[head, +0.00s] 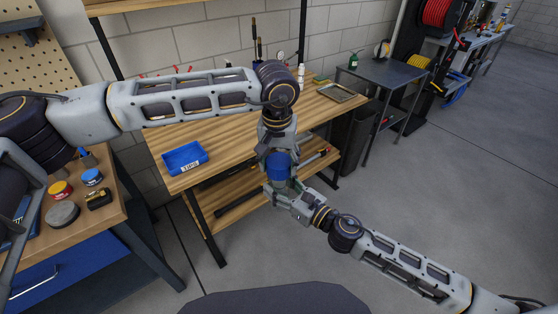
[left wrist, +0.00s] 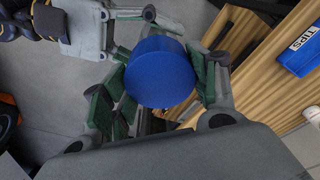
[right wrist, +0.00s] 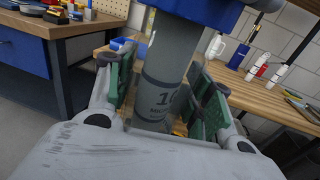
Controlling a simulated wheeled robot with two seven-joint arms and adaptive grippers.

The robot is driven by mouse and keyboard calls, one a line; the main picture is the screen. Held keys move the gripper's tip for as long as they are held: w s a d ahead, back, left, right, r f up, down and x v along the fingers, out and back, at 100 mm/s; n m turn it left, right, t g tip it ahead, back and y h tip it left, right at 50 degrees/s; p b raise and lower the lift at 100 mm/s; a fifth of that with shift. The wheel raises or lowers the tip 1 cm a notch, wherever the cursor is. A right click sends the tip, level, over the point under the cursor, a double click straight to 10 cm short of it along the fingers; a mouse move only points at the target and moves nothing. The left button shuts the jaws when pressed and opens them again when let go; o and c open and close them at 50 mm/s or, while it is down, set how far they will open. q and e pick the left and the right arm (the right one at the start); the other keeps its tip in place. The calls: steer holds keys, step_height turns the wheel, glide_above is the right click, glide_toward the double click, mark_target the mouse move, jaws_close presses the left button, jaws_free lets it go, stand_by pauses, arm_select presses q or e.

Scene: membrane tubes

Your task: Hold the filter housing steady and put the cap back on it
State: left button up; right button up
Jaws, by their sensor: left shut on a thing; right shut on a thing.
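The blue round cap (head: 278,167) is held by my left gripper (head: 278,156), which reaches down from above and is shut on it. In the left wrist view the cap (left wrist: 162,74) sits between the green pads. My right gripper (head: 281,190) is shut on the grey cylindrical filter housing (right wrist: 170,62), which stands between its green pads in the right wrist view and carries dark printed marks. The cap (right wrist: 205,8) is at the housing's top end there, cut off by the frame edge. I cannot tell whether it is seated or just above.
Behind is a wooden workbench (head: 215,138) with a blue tray (head: 184,158) and a lower shelf (head: 230,205). At left, another bench holds a yellow-and-red tin (head: 60,190), a blue tin (head: 92,177) and a grey disc (head: 62,214). Open floor lies at right.

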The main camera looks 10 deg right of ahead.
arm_select(q)
steer(key=shift+f, duration=0.5)
stand_by(0.3)
steer(key=shift+m+h, duration=0.3)
steer(key=shift+m, duration=2.3)
steer(key=shift+m+g, duration=0.4)
steer(key=shift+m, duration=1.9)
steer(key=o, duration=1)
